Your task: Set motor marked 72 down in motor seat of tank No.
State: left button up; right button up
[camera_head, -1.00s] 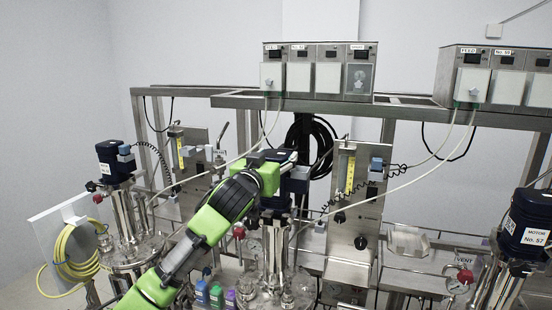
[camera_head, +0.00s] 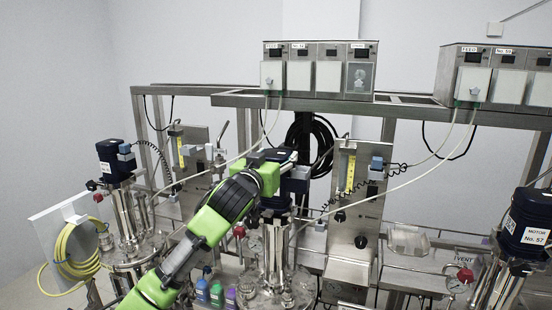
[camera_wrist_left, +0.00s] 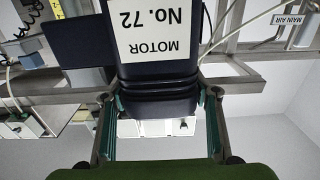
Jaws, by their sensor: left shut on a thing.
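The motor marked 72 is dark blue; it shows in the wrist view (camera_wrist_left: 158,72) with its white label, "MOTOR No. 72", upside down. In the head view the motor (camera_head: 280,154) is above the middle tank (camera_head: 275,262), partly hidden by my green gripper. My left gripper (camera_wrist_left: 157,98) is shut on the motor, one finger on each side. It also shows in the head view (camera_head: 283,168). My arm and gripper cover part of the tank top, so I cannot tell whether the motor touches a seat there. My right gripper is not in view.
Another tank with a dark motor (camera_head: 113,162) stands at left, and motor No. 57 (camera_head: 527,222) is at right. A steel panel with a gauge (camera_head: 350,200) and coiled cables stand close on the right. Small coloured bottles (camera_head: 216,293) stand below my arm.

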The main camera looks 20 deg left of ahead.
pick_arm(q)
jog(key=shift+f+b, duration=0.9)
dwell(0.4)
jog(key=o, duration=2)
jog(key=shift+s, duration=0.1)
jog(key=shift+o, duration=0.2)
jog(key=shift+s, duration=0.15)
jog(key=shift+f, duration=0.55)
jog(key=s, duration=1.2)
jog(key=shift+a+r, duration=0.15)
jog(key=shift+r, duration=0.3)
